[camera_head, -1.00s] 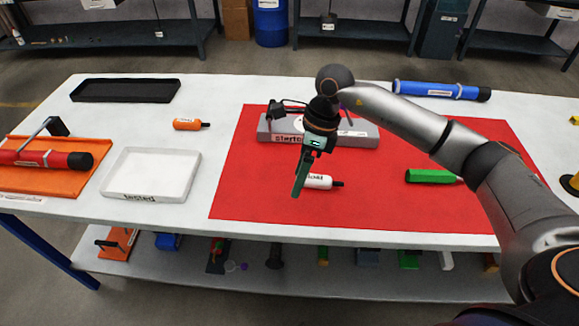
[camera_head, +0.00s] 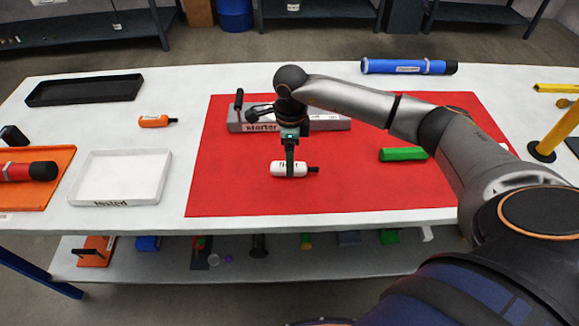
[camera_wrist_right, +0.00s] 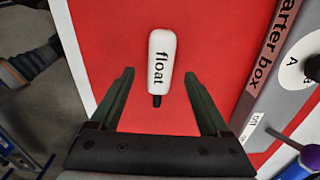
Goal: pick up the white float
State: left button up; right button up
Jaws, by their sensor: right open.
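The white float (camera_head: 280,169) lies on the red mat (camera_head: 330,196), with its black tip toward the right in the head view. In the right wrist view the float (camera_wrist_right: 162,60), marked "float", lies just beyond and between the fingertips, with its black tip pointing toward the gripper. My right gripper (camera_head: 290,172) points down over the float in the head view and covers part of it. In the wrist view the right gripper (camera_wrist_right: 160,78) is open, with nothing between its fingers. My left gripper is not in view.
The grey starter box (camera_head: 325,122) stands on the mat behind the float. A white tray marked "tested" (camera_head: 120,178), an orange float (camera_head: 153,121) and a black tray (camera_head: 85,90) are left. A blue tube (camera_head: 408,66) lies at the back.

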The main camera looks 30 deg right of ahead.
notch_tip(320, 180, down, 3)
jog(key=shift+f, duration=0.15)
jog(key=shift+w, duration=0.1)
jog(key=shift+c, duration=0.2)
grip_shut()
dwell(0.3)
